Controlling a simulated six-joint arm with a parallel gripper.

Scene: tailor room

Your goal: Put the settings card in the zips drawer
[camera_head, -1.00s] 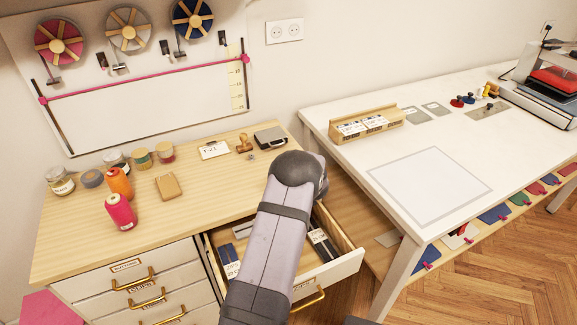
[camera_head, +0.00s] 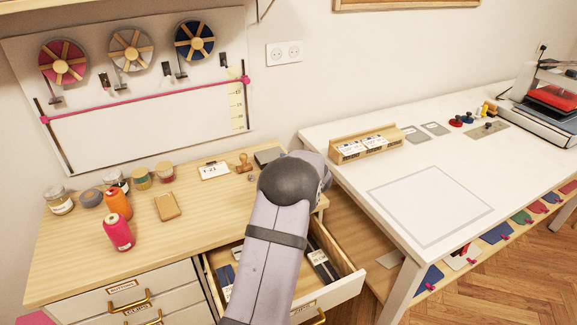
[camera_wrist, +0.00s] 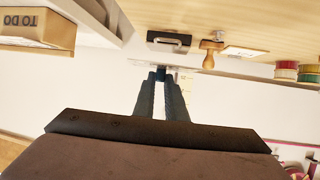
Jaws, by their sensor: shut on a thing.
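My gripper (camera_wrist: 163,76) shows in the wrist view with its two dark fingers close together. It is shut on a thin, pale piece seen nearly edge-on, which I take to be the settings card (camera_wrist: 141,65); its face and print cannot be read. In the head view my arm hides the gripper and the card. An open drawer (camera_head: 337,290) stands out of the right part of the wooden-topped cabinet. It holds dark, flat packs with white labels (camera_head: 321,262) at both sides.
The cabinet top bears thread spools (camera_head: 118,232), jars, a small tag (camera_head: 214,170), a wooden stamp (camera_head: 244,163) and a dark case (camera_head: 268,156). A white table (camera_head: 340,185) with a card box (camera_head: 365,146) stands to the right. The wrist view shows a TO DO box (camera_wrist: 38,28).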

